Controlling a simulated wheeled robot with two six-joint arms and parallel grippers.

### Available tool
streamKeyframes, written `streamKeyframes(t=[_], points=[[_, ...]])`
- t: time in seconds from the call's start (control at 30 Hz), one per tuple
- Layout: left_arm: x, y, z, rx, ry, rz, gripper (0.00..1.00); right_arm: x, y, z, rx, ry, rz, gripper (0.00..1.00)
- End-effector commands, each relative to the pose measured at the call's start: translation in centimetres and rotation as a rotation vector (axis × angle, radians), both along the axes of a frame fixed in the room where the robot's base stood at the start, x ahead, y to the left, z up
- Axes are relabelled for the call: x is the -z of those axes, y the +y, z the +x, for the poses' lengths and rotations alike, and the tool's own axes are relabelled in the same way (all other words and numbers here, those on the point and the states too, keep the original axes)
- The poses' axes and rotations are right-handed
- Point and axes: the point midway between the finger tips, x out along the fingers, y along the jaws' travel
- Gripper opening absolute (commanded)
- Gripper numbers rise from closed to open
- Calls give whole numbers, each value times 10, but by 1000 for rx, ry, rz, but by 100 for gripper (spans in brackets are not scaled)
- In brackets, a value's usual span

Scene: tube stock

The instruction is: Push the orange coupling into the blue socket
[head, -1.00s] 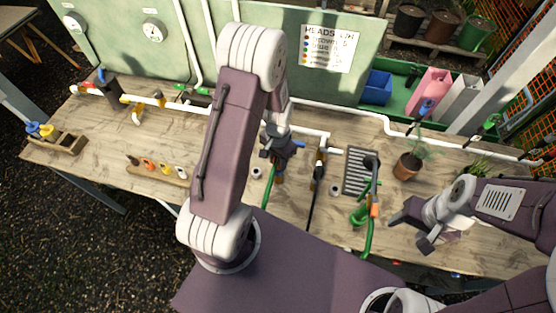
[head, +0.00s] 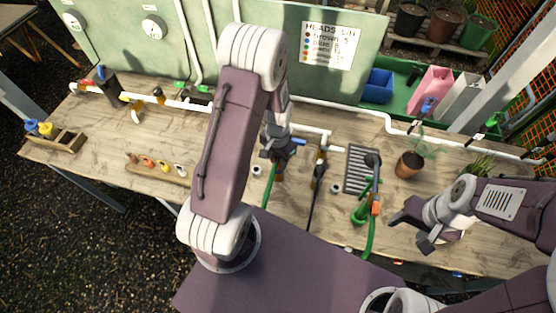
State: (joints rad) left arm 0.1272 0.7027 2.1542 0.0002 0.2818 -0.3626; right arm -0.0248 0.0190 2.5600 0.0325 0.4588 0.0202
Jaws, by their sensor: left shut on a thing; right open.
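My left gripper (head: 277,157) is shut over the middle of the bench, beside a white pipe. A green hose (head: 268,186) runs down from just below its jaws. A small orange-brown part, likely the orange coupling (head: 279,176), shows under the jaws; the gripper mostly hides it. A small blue piece, likely the blue socket (head: 299,141), shows just right of the gripper on the pipe line. I cannot tell whether coupling and socket touch. My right gripper (head: 414,224) is open and empty over the bench's right front.
A black hose end (head: 318,178) stands right of the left gripper. White pipe (head: 350,110) runs along the back.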

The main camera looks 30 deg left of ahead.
Motion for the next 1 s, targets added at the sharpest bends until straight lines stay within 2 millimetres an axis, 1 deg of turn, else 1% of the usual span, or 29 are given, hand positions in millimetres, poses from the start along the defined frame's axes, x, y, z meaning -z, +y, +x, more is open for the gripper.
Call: streamKeyframes(t=[0.37,0.4,0.47,0.8,0.87,0.97,1.0], points=[[2,0,-2,0,5,-1,0,1,0,0,0,0,0,57],[2,0,-2,0,5,-1,40,1,0,0,0,0,0,57],[2,0,-2,0,4,-1,57,1,0,0,0,0,0,57],[-1,0,-1,0,2,-1,57,1,0,0,0,0,0,57],[-8,0,0,0,0,0,57,1,0,0,0,0,0,57],[-29,0,1,0,-3,0,57,2,0,0,0,0,0,57],[-39,0,1,0,-4,0,57,3,0,0,0,0,0,57]])
